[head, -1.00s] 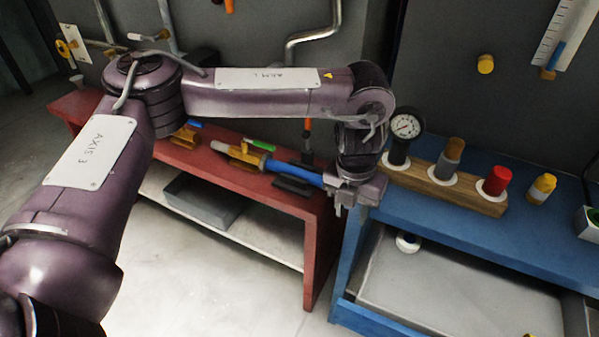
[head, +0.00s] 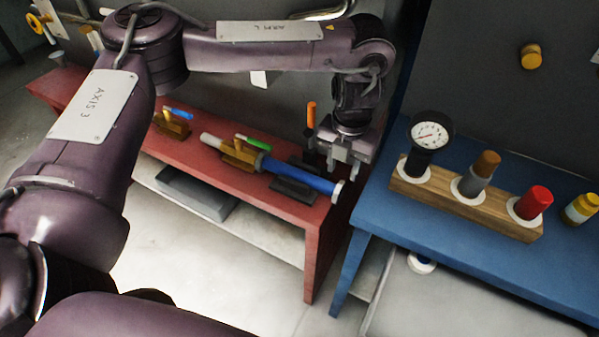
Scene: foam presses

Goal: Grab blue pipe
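The blue pipe (head: 303,177) lies along the red bench (head: 316,224), with a pale collar at its right end. Its left part meets a brass valve with a green handle (head: 240,152), and a grey pipe end sticks out beyond. A dark support (head: 293,191) is under the blue part. My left gripper (head: 342,168) points down by the pipe's right end, just behind and above it in the picture. Its fingers look apart with nothing between them. Whether it touches the pipe is unclear. My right gripper is not in view.
The blue bench (head: 400,240) at the right holds a wooden block (head: 425,193) with a gauge (head: 430,133) and a red-capped cylinder (head: 533,203). An upright orange-handled thing (head: 311,115) stands behind the pipe. A grey tray (head: 195,193) sits on the lower shelf.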

